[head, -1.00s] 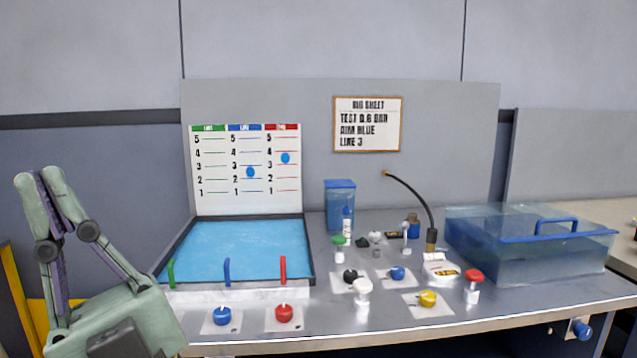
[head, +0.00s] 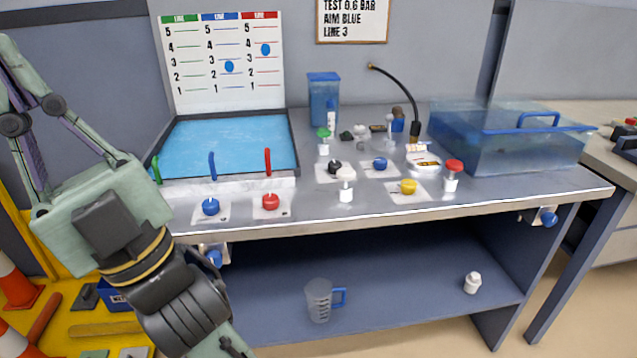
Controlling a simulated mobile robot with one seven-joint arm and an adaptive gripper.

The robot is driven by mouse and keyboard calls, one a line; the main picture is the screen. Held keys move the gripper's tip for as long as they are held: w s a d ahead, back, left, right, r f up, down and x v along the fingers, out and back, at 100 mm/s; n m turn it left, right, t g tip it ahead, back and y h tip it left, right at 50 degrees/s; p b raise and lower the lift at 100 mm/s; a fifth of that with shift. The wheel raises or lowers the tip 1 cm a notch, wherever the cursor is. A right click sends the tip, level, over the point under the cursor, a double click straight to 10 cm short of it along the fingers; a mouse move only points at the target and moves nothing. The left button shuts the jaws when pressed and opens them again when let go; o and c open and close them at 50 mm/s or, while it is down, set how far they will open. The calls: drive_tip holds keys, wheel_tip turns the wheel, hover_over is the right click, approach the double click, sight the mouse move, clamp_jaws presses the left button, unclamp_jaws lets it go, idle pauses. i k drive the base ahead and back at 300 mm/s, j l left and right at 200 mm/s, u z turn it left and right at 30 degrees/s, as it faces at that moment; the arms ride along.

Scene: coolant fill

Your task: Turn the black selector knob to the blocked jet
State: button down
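The black selector knob (head: 335,168) sits on a small white plate on the bench, right of the water tray. A white-capped bottle (head: 346,186) stands just in front and hides part of the plate. I cannot read which way the knob points. Three jets stand at the tray's front edge: green (head: 156,170), blue (head: 212,165) and red (head: 267,161). My gripper (head: 8,62) is at the far left, well away from the knob, with nothing visible in it. Its fingertips are partly cut off at the frame edge, so its opening is unclear.
A chart (head: 222,62) behind the blue-water tray (head: 292,150) has blue dots in its blue and red columns. Blue (head: 380,163), yellow (head: 408,187), red (head: 270,201) and another blue knob (head: 210,206) are nearby. Red-capped (head: 452,172) and green-capped bottles (head: 323,142) stand close.

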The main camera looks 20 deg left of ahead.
sight(333, 166)
drive_tip(key=i+u, duration=0.1)
drive_tip(key=u, duration=0.25)
drive_tip(key=i+u, duration=0.1)
drive_tip(key=u, duration=0.25)
drive_tip(key=i+u, duration=0.1)
drive_tip(key=u, duration=0.25)
drive_tip(key=i, duration=0.45)
